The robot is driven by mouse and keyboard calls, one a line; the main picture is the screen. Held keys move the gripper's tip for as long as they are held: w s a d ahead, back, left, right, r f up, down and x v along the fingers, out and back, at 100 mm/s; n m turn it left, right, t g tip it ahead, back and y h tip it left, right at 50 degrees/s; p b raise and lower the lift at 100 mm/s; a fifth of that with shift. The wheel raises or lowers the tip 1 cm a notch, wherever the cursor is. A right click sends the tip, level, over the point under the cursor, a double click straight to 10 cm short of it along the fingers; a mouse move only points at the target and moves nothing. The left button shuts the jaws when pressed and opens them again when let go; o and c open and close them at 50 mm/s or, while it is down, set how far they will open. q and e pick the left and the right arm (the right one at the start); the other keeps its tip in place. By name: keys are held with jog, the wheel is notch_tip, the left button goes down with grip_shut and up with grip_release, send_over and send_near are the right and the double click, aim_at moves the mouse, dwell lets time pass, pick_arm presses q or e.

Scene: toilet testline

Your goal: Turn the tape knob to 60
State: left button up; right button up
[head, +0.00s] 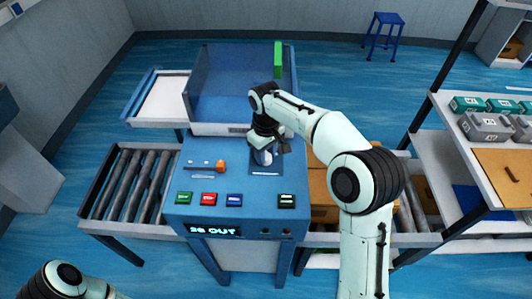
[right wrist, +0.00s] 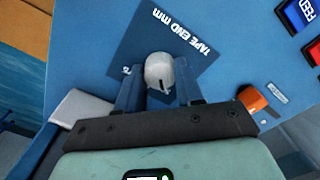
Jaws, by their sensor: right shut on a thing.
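The tape knob (right wrist: 159,72) is a pale grey knob with a dark pointer line, on a dark blue plate labelled "TAPE END mm" (right wrist: 190,40) in the right wrist view. My right gripper (right wrist: 159,88) is shut on the knob, one finger on each side. In the head view my right gripper (head: 265,150) reaches down onto the machine's blue top panel (head: 215,180) and partly hides the knob. Most scale numbers are hidden or too small to read. Of my left arm only a part shows at the bottom left; its gripper is out of view.
An orange switch (head: 220,166) sits left of the knob, with several coloured buttons (head: 208,199) in front. A display (head: 211,230) reads what looks like "26 OUT". A clear blue-tinted cover (head: 225,85) stands behind. Roller conveyors (head: 135,185) flank the machine. A shelf (head: 500,180) with boxes stands right.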

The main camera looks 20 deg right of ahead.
pick_arm(q)
jog(key=shift+w+r, duration=0.1)
jog(key=shift+r, duration=0.05)
pick_arm(e)
jog(key=shift+m, duration=0.4)
jog(key=m+p, duration=0.1)
jog(key=m, duration=0.2)
jog(key=shift+r+m, duration=0.1)
jog(key=shift+m, duration=0.2)
pick_arm(q)
jog(key=shift+w+r+p, duration=0.3)
jog(key=shift+w+r, duration=0.55)
jog(key=shift+r, duration=0.1)
pick_arm(e)
jog(key=m, duration=0.4)
jog(key=shift+m, duration=0.3)
jog(key=o, duration=1)
jog(key=shift+o, duration=0.2)
